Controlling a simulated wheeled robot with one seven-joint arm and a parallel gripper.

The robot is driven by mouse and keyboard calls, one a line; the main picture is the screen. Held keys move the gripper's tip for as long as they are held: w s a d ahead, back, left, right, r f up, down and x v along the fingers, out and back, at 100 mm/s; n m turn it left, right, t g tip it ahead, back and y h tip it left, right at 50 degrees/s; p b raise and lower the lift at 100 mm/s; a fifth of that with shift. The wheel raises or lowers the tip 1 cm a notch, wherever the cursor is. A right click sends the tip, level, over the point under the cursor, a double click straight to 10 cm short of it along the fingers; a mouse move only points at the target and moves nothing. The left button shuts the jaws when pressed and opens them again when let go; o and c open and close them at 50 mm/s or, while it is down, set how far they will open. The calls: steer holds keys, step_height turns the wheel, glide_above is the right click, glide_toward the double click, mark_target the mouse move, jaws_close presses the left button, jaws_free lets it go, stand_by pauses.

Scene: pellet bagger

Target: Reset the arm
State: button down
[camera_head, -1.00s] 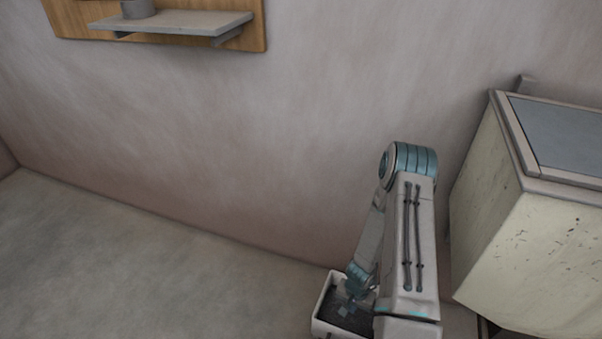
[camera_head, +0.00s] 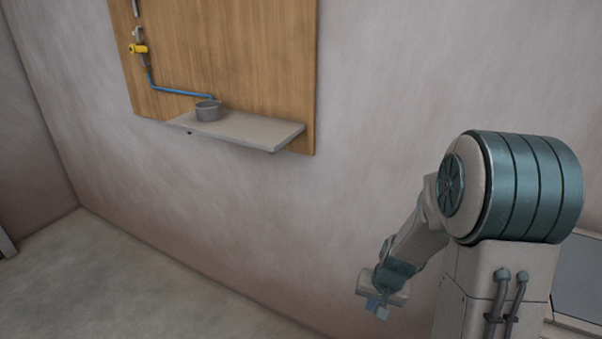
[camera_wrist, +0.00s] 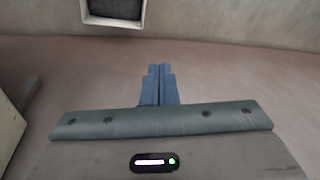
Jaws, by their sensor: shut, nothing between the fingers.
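My gripper (camera_head: 377,309) hangs at the end of my bent arm in the lower right of the head view, in front of the wall and away from the shelf. In the wrist view its two blue fingers (camera_wrist: 158,84) are pressed together, with nothing between them. It touches nothing that I can see.
A wooden board (camera_head: 225,60) on the wall carries a grey shelf (camera_head: 245,130) with a grey pot (camera_head: 208,111), a blue pipe (camera_head: 180,92) and a yellow valve (camera_head: 138,48). A dark-bottomed tray (camera_wrist: 113,22) shows in the wrist view. The floor (camera_head: 110,280) at left is clear.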

steer(key=s+r+n+p, duration=0.1)
steer(key=s+r+p, duration=0.3)
steer(key=r, duration=0.6)
steer(key=s+a+r+n+p, duration=0.1)
steer(key=s+r+p, duration=0.3)
steer(key=r, duration=0.7)
steer(key=s+a+r+n+h+p, duration=0.1)
steer(key=s+r+p, duration=0.3)
steer(key=s+r, duration=0.3)
steer(key=shift+s+a+r+t+p, duration=0.25)
steer(key=shift+s+r+t+p, duration=0.15)
steer(key=shift+r, duration=1.85)
